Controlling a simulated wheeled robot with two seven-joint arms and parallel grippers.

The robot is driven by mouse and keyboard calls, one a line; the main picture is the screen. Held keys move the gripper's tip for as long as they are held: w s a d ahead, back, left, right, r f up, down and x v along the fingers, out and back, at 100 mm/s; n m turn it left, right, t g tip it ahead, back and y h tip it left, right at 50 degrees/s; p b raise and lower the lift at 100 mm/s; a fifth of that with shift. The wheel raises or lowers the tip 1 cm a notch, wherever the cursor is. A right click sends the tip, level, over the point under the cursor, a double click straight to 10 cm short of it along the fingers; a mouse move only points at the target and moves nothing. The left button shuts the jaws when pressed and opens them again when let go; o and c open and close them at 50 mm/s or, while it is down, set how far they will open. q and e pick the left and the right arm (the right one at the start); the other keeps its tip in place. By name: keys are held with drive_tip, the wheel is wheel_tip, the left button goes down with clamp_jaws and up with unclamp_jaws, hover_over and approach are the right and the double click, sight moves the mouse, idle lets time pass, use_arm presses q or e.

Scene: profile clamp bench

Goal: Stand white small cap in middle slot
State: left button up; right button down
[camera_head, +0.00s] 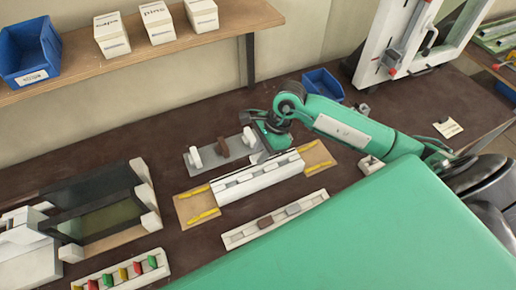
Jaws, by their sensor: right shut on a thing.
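A long white profile (262,180) with slots along its top lies mid-bench, its ends on tan boards with yellow strips. Behind it is a grey plate (208,160). A white cap (195,156) and a brown cap (222,147) stand on its left and middle parts. A further white cap (249,139) shows at its right, against my right gripper (264,148). That gripper points down at the plate's right end, just behind the profile, and is shut; its fingertips are mostly hidden, and the held piece appears to be this white cap. My left gripper is not in view.
In front, a white tray (245,234) holds brown and grey pieces. A rack of coloured pieces (118,275) and a dark framed fixture (105,205) stand left. A blue bin (322,85) and a white clamp frame (395,45) stand behind. A shelf (75,70) overhangs the back left.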

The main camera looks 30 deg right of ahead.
drive_tip(key=shift+f, duration=0.75)
wheel_tip(320, 180, down, 4)
drive_tip(key=b, duration=0.2)
drive_tip(key=shift+r+b, duration=0.2)
drive_tip(key=shift+b, duration=0.1)
drive_tip(key=shift+f+b, duration=0.45)
drive_tip(key=shift+b, duration=0.75)
idle(0.3)
drive_tip(key=shift+f, duration=0.1)
drive_tip(key=shift+f+b, duration=0.55)
drive_tip(key=shift+b, duration=0.3)
drive_tip(key=shift+r, duration=0.1)
drive_tip(key=c, duration=1.2)
unclamp_jaws()
drive_tip(key=shift+o, duration=0.2)
